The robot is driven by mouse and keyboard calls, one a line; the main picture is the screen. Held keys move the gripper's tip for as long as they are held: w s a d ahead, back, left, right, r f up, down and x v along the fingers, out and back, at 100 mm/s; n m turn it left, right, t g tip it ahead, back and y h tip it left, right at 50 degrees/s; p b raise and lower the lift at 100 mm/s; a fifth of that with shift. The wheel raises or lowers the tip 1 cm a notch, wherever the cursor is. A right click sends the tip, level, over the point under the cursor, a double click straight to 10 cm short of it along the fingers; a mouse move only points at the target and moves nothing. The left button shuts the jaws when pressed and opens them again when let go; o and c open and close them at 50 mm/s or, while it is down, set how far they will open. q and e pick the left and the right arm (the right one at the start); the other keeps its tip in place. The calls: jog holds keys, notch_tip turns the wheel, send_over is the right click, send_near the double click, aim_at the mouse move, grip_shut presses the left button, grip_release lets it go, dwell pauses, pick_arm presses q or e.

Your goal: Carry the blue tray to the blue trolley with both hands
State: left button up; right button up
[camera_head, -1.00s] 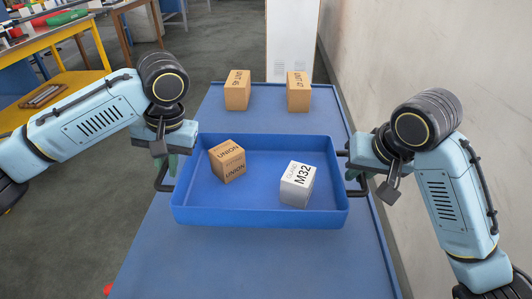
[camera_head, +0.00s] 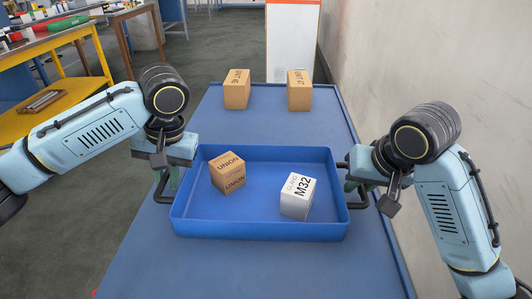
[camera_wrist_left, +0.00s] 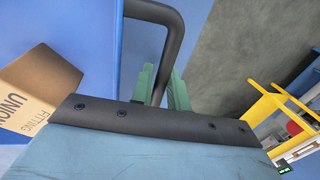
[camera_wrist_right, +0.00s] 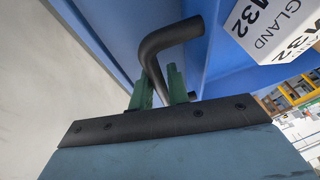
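The blue tray (camera_head: 262,231) is in the middle of the head view, level, with a black handle at each end. It holds a brown box (camera_head: 228,173) and a white box marked M32 (camera_head: 297,197). My left gripper (camera_head: 168,178) is shut on the left handle; its green fingers flank the black bar (camera_wrist_left: 170,50) in the left wrist view. My right gripper (camera_head: 356,182) is shut on the right handle; its fingers flank that bar (camera_wrist_right: 155,65) in the right wrist view. Below the tray is a long blue top (camera_head: 265,275); I cannot tell whether the tray touches it.
Two brown boxes, one on the left (camera_head: 237,90) and one on the right (camera_head: 299,92), stand at the far end of the blue top. A pale wall (camera_head: 430,60) runs along the right. A yellow workbench (camera_head: 50,45) is at the far left, with open grey floor (camera_head: 80,230) before it.

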pick_arm(q)
jog(key=o, duration=0.3)
pick_arm(e)
jog(key=o, duration=0.3)
pick_arm(q)
jog(key=shift+r, duration=0.1)
pick_arm(e)
jog(key=shift+r, duration=0.1)
jog(key=shift+s+d+r, duration=0.1)
jog(key=shift+r, duration=0.3)
pick_arm(q)
jog(key=v, duration=1.2)
pick_arm(e)
jog(key=v, duration=1.1)
jog(key=shift+r, duration=0.1)
